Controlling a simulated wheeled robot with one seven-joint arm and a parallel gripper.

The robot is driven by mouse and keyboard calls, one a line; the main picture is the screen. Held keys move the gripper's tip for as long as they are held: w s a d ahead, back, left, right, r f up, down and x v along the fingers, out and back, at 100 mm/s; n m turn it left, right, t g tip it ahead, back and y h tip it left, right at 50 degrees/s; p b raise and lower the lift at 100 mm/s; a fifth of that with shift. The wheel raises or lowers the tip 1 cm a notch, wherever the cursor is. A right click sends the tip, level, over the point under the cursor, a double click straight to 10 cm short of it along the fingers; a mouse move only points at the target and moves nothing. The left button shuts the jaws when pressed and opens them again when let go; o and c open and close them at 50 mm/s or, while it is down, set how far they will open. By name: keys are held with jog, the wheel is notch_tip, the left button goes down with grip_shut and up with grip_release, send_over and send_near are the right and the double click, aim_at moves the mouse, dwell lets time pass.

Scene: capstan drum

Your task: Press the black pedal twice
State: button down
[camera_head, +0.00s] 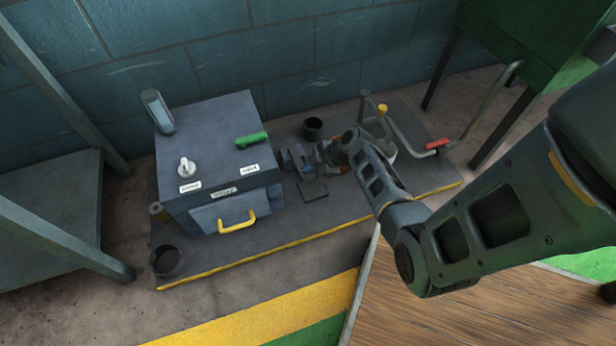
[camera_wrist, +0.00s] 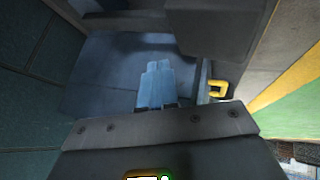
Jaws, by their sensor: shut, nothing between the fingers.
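A flat black plate, which looks like the black pedal (camera_head: 313,190), sits low on the dark base to the right of the grey box. My gripper (camera_head: 292,158) is just behind and above it in the head view, close to the box's right side. The fingers are together and empty; they show as pale blue tips in the wrist view (camera_wrist: 158,68). I cannot tell whether they touch anything. My wrist and forearm hide part of the base behind.
The grey box (camera_head: 215,120) has a green handle (camera_head: 251,140), a white knob (camera_head: 186,167) and a yellow drawer handle (camera_head: 237,221). A dark cup (camera_head: 313,128) stands behind my gripper. A bent rail with a red grip (camera_head: 437,144) is on the right.

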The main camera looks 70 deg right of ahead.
aim_at(308, 179)
jog(key=r, duration=0.1)
jog(key=r+p, duration=0.1)
jog(key=r, duration=0.1)
jog(key=shift+w+d+r+p, duration=0.15)
jog(key=shift+w+d+p, duration=0.15)
jog(key=shift+p, duration=0.1)
jog(key=shift+a, duration=0.1)
jog(key=s+a+f+m+h, duration=0.1)
jog(key=s+a+m, duration=0.15)
jog(key=a, duration=0.65)
jog(key=s+a+r+m+t+h, duration=0.2)
jog(key=s+a+r+m+t, duration=0.1)
jog(key=s+a+r, duration=1.05)
jog(key=s+a+r+m+t+y, duration=0.15)
jog(key=a+r, duration=0.25)
jog(key=r, duration=0.7)
jog(key=s+a+r+t+y, duration=0.1)
jog(key=s+a+r+t, duration=0.2)
jog(key=r, duration=0.9)
notch_tip(308, 179, up, 28)
jog(key=p, duration=2.8)
jog(key=shift+w+a+r, duration=0.15)
jog(key=shift+w+a, duration=0.05)
